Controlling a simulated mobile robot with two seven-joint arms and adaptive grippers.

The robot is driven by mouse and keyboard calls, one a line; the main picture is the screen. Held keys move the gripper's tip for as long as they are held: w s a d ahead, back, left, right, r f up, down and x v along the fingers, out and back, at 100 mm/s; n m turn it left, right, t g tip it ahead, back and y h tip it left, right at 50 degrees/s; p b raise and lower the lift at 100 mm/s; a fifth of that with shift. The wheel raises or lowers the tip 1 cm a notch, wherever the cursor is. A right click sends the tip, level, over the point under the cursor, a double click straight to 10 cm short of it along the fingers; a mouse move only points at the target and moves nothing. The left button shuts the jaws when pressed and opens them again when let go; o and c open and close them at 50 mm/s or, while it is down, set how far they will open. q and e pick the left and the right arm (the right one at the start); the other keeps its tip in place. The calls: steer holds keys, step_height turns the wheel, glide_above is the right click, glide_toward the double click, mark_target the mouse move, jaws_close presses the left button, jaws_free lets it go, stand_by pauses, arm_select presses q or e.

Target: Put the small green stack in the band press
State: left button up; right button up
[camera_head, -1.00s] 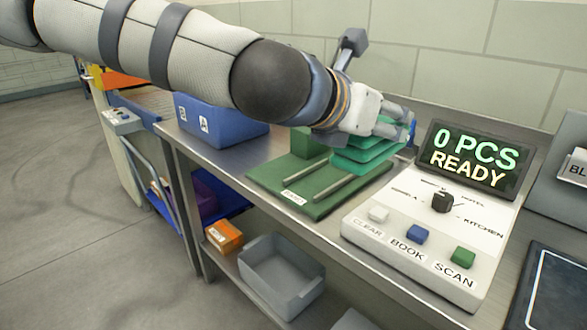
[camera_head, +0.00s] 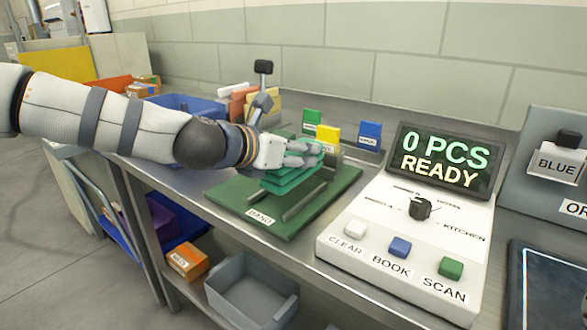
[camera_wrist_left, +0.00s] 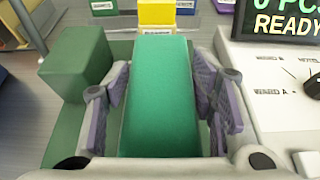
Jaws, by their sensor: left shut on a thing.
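My left gripper (camera_head: 290,153) is shut on the small green stack (camera_head: 295,172), a few flat green layers. In the left wrist view the stack (camera_wrist_left: 160,100) lies lengthwise between the two fingers. The stack is over the band press (camera_head: 241,205), a green base plate with two metal rails and a "BAND" label. Whether the stack touches the rails is hard to tell. A green block of the press (camera_wrist_left: 78,62) stands left of the stack in the left wrist view. My right gripper is not in view.
A white console (camera_head: 405,245) with a screen reading "0 PCS READY" stands close right of the press. Green, yellow and blue labelled blocks (camera_head: 328,134) stand behind it. A blue bin (camera_head: 185,104) is behind my left arm. A grey bin (camera_head: 252,292) sits on the lower shelf.

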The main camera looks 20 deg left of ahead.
arm_select(q)
steer(key=shift+w+a+f+b, duration=0.1)
steer(key=shift+f+b, duration=0.1)
steer(key=shift+f, duration=0.9)
steer(key=shift+w+a+f+b, duration=0.1)
steer(key=shift+f+b, duration=0.05)
steer(key=shift+f, duration=0.95)
steer(key=o, duration=1.3)
steer(key=shift+r, duration=0.1)
steer(key=shift+c, duration=0.2)
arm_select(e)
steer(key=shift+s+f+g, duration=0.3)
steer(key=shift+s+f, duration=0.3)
arm_select(q)
steer(key=shift+r, duration=0.2)
steer(key=p+v, duration=0.3)
steer(key=v, duration=0.9)
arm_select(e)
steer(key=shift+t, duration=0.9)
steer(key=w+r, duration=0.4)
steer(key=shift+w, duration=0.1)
